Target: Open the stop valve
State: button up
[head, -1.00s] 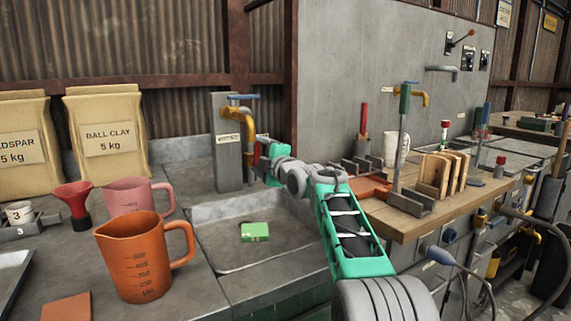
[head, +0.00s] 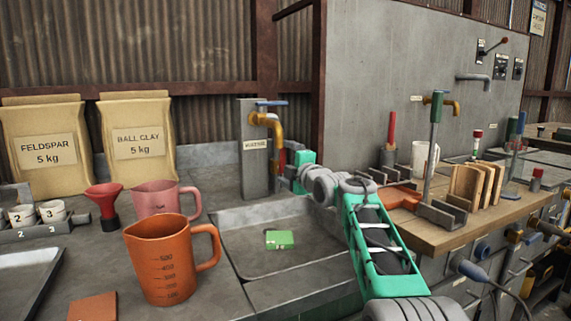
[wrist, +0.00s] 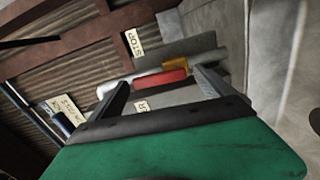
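A grey post (head: 252,170) stands behind the sink, with a yellow tap (head: 272,125) and a blue lever (head: 271,103) at its top. A red handle (head: 282,159) sits low beside the post. In the wrist view the red handle (wrist: 160,78) lies across the space between my fingertips, near a grey pipe and a yellow part (wrist: 175,61). A label reading STOP (wrist: 134,43) is above it. My gripper (wrist: 161,79) is open, its fingers apart on both sides of the handle. Contact cannot be told. In the head view my wrist partly hides the valve.
A sink (head: 335,222) with a green block (head: 280,240) lies below my arm. An orange jug (head: 165,265), pink jug (head: 155,197) and red funnel (head: 105,205) stand left. A wooden bench (head: 450,235) with racks is right. A grey wall (head: 400,60) rises behind.

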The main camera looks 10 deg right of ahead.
jog(key=shift+o, duration=0.2)
jog(key=v, duration=0.7)
jog(key=shift+s, duration=0.4)
jog(key=shift+d, duration=0.1)
jog(key=s+a+m+g+h+p, duration=0.1)
jog(key=s+m+g+p, duration=0.6)
jog(key=s+p, duration=1)
jog(key=s+a+m+g+h+p, duration=0.1)
jog(key=s+m+g+h+p, duration=0.3)
jog(key=s+m+p, duration=0.9)
jog(key=s+g+p, duration=0.3)
jog(key=s+p, duration=0.1)
jog(key=s, duration=0.5)
jog(key=shift+f+p, duration=0.15)
jog(key=shift+p, duration=0.25)
